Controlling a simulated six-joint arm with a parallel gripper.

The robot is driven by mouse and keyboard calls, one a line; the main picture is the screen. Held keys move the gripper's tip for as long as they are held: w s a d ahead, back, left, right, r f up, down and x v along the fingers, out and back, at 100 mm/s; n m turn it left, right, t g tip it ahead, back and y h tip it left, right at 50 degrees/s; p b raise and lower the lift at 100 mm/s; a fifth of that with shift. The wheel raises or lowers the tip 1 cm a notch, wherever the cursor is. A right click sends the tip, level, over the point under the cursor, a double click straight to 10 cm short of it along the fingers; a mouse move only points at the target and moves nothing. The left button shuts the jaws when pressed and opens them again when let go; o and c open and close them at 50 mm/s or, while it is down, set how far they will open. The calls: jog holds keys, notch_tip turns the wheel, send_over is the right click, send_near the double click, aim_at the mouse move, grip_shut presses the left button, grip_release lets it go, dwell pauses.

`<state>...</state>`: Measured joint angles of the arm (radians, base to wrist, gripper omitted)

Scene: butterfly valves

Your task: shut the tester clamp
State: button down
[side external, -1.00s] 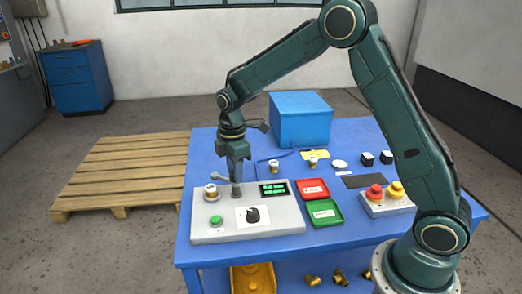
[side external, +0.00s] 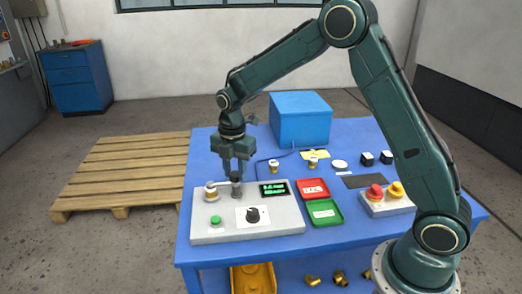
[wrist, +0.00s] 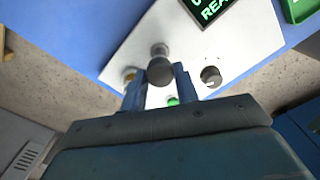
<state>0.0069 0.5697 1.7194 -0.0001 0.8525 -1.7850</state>
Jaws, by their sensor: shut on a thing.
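The tester (side external: 272,230) is a light grey box on the blue table. A white and brass valve (side external: 211,192) sits at its back left; its edge shows in the wrist view (wrist: 129,74). The clamp arm (side external: 223,184) now lies about level over the valve, running to a dark upright post with a round dark knob (wrist: 160,70). My gripper (side external: 237,175) points down over this post. Its fingers (wrist: 159,88) stand on both sides of the knob and are shut on it. The fingers partly hide the post in the side view.
The tester carries a lit green display (side external: 273,189), a green button (side external: 215,220) and a black dial (side external: 252,215). Red (side external: 313,189) and green (side external: 324,213) trays lie to its right. A blue box (side external: 301,118) stands behind.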

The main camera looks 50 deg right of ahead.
aim_at(235, 173)
jog(key=c, duration=1.1)
grip_release()
jog(key=shift+o, duration=0.2)
jog(key=shift+r, duration=0.1)
notch_tip(235, 173, up, 14)
